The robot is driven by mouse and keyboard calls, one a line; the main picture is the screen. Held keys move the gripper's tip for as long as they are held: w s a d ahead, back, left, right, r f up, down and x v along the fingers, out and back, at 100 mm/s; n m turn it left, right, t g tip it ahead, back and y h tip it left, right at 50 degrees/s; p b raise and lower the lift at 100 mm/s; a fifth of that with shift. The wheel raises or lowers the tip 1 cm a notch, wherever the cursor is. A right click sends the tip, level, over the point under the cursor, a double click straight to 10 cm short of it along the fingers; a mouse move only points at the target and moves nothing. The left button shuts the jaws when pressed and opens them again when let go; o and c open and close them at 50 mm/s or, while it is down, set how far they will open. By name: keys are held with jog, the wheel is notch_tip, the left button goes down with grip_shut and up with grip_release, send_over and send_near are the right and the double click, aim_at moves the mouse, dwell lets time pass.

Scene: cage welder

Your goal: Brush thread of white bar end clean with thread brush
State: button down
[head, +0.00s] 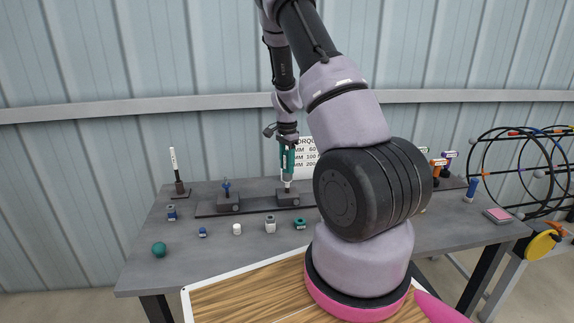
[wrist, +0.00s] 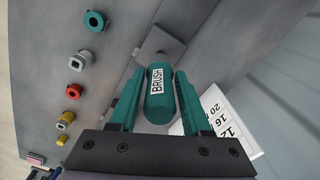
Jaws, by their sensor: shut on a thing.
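My gripper (head: 287,155) is shut on the thread brush (wrist: 160,95), a teal cylinder with the label BRUSH, between its two teal fingers in the wrist view. In the head view the brush points down over a dark block (head: 289,198) on the bench. A pale piece (head: 287,182) shows between the brush and this block; I cannot tell whether it is the white bar end or part of the brush. The block's grey top (wrist: 160,45) also shows beyond the brush in the wrist view. The thread itself is hidden.
A second block (head: 228,202) with a blue piece stands to the left. A sign (head: 306,153) stands behind my gripper.

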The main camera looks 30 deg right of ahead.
jog(key=m, duration=0.4)
jog(key=shift+m, duration=0.3)
jog(key=n, duration=1.2)
jog(key=shift+n, duration=0.4)
jog(key=n, duration=0.3)
